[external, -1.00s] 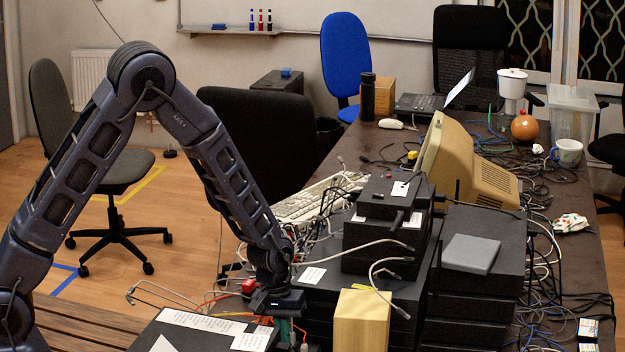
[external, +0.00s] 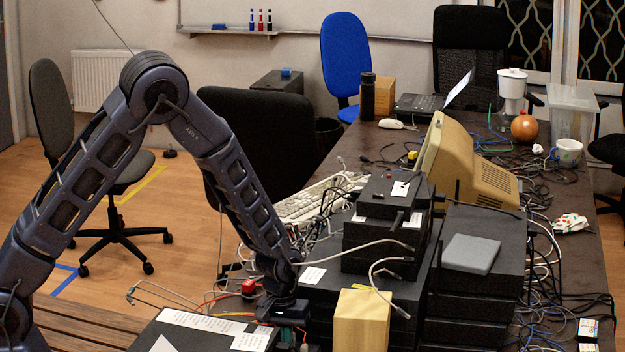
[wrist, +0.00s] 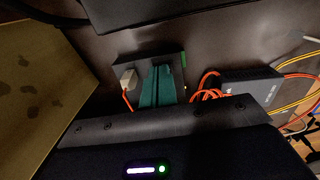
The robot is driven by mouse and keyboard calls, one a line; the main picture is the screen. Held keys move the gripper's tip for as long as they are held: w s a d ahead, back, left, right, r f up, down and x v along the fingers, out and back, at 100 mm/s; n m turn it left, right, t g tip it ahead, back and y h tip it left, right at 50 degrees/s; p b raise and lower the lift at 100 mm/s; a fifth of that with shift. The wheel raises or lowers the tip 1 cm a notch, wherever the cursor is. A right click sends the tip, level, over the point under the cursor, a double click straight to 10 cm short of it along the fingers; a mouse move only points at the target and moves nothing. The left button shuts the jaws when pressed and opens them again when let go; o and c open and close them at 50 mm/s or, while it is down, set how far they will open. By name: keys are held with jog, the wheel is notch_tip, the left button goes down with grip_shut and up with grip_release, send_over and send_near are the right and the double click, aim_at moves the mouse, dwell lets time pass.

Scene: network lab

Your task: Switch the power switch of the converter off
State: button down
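My gripper (external: 284,334) points down among the equipment at the front of the table in the external view. Its teal fingers (wrist: 158,86) are together in the wrist view, with nothing seen between them. They are over or against a small black box (wrist: 126,68) with a pale plug and an orange cable, which looks like a converter. Contact cannot be told. A second small black box (wrist: 250,88) with orange cables lies to the right. The power switch cannot be made out; the fingers cover part of the first box.
A wooden block (external: 361,320) stands right of my gripper, close by. Stacked black units (external: 385,235) rise behind it, with loose grey cables across them. A black labelled case (external: 185,338) is at the left. A red object (external: 248,288) sits beside my wrist.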

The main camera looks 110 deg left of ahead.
jog(key=shift+d+f+g, duration=0.15)
jog(key=shift+f+g, duration=0.3)
jog(key=shift+g, duration=0.25)
jog(key=shift+s, duration=1.1)
jog(key=shift+w+a+r, duration=0.15)
jog(key=shift+a+r, duration=0.1)
jog(key=shift+r, duration=0.25)
notch_tip(320, 180, up, 14)
jog(key=w, duration=0.1)
jog(key=shift+w, duration=0.35)
jog(key=shift+d, duration=0.1)
jog(key=shift+s+f, duration=0.1)
